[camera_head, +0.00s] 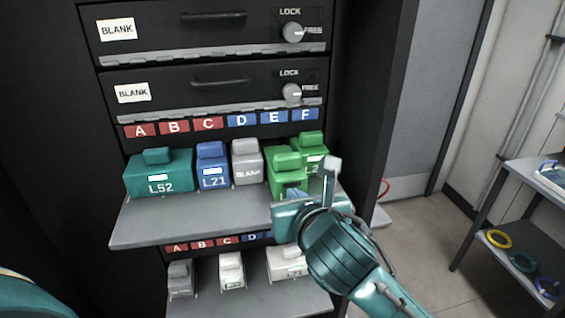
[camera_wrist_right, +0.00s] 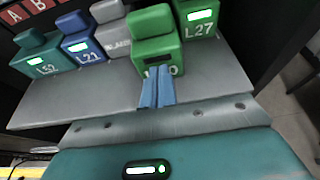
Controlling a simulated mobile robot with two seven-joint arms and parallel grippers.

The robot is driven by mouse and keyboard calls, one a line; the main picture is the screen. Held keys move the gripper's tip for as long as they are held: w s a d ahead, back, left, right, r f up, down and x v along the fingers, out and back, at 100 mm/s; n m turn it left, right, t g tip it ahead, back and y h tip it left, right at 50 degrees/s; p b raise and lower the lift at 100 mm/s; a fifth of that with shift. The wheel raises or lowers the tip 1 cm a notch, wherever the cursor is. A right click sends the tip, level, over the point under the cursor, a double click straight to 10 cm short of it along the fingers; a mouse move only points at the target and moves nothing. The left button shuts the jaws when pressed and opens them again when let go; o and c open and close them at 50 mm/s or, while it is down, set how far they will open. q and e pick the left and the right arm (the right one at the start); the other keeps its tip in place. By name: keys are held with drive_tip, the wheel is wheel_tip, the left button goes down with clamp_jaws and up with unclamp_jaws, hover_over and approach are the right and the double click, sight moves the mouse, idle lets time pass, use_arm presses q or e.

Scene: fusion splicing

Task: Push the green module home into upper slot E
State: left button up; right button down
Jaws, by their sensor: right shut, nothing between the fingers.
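The green module (camera_head: 287,178) stands upright on the upper shelf (camera_head: 150,228) in the column under label E (camera_head: 273,117). It also shows in the right wrist view (camera_wrist_right: 152,45); its front sits further out than the grey BLANK module and the green L27 module beside it. My right gripper (camera_head: 294,193) is shut and empty, its blue fingertips at the lower front of the green module. In the right wrist view the shut fingers (camera_wrist_right: 158,78) overlap the module's label; whether they touch is unclear. My left gripper is out of view.
On the upper shelf stand the teal L52 module (camera_head: 159,175), blue L21 module (camera_head: 213,168), grey BLANK module (camera_head: 247,163) and green L27 module (camera_head: 313,150), close beside the green one. Several light modules stand on the lower shelf (camera_head: 210,300). A side table (camera_head: 540,180) stands right.

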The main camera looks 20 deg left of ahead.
sight(286, 172)
drive_tip(key=shift+w+a, duration=0.7)
drive_tip(key=shift+w, duration=0.35)
drive_tip(key=shift+w+a, duration=0.75)
drive_tip(key=shift+w, duration=0.3)
drive_tip(key=shift+w+a, duration=0.7)
drive_tip(key=shift+w, duration=0.35)
drive_tip(key=shift+s+d, duration=0.8)
drive_tip(key=shift+s, duration=0.3)
drive_tip(key=shift+s+d, duration=0.75)
drive_tip(key=shift+s, duration=0.4)
drive_tip(key=shift+s+d, duration=0.8)
drive_tip(key=shift+s, duration=0.3)
